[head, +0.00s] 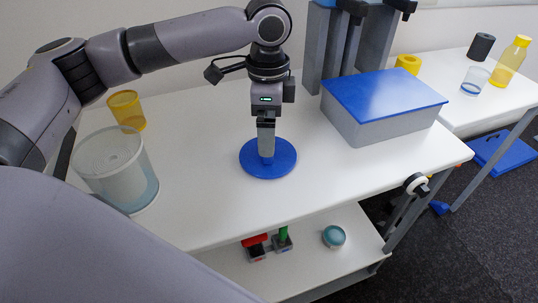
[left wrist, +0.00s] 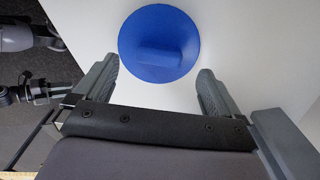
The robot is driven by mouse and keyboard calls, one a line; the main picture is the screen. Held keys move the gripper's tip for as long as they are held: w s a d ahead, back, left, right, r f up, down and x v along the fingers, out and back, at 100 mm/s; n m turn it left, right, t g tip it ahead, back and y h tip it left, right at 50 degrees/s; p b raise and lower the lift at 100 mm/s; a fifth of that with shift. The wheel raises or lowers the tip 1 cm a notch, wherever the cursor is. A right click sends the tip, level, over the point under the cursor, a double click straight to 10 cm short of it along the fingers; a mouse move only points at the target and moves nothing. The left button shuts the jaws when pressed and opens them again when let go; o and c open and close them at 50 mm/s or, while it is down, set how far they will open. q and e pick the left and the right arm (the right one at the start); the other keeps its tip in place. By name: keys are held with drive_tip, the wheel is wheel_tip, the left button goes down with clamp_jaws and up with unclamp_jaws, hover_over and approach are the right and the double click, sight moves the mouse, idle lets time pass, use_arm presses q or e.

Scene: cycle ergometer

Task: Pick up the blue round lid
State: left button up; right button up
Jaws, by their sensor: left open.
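The blue round lid (head: 285,160) lies flat on the white table in the head view, with my left gripper (head: 266,153) pointing straight down over it. In the left wrist view the lid (left wrist: 158,22) is a blue disc with a raised bar-shaped handle across its middle. The open fingers of my left gripper (left wrist: 155,84) stand wide apart, to either side of the lid's lower edge in that view. From the head view I cannot tell whether the fingertips touch the lid.
A grey box with a blue top (head: 385,92) stands to the right of the lid. A clear container (head: 118,175) and a yellow cup (head: 127,108) stand to the left. A lower shelf holds a small teal-topped round container (head: 333,236). The table around the lid is clear.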

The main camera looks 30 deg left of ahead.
use_arm(q)
wheel_tip(320, 180, down, 4)
drive_tip(key=shift+s+f, duration=0.1)
drive_tip(key=c, duration=1.2)
drive_tip(key=shift+r, duration=0.2)
wheel_tip(320, 180, up, 19)
drive_tip(key=p, duration=0.2)
drive_tip(key=s+a+f, duration=0.3)
drive_tip(key=s+a, duration=0.3)
drive_tip(key=a, duration=0.5)
drive_tip(key=shift+m, duration=0.8)
drive_tip(key=shift+s+a+r+p, duration=0.2)
drive_tip(key=shift+s+a+r, duration=0.2)
drive_tip(key=shift+s+a, duration=1.5)
drive_tip(key=shift+s+a+r+p, duration=0.2)
drive_tip(key=shift+s+a+r, duration=0.35)
drive_tip(key=shift+s, duration=2.45)
drive_tip(key=shift+s+a+r+p, duration=0.25)
drive_tip(key=shift+s+a, duration=1.15)
drive_tip(key=shift+s, duration=1.05)
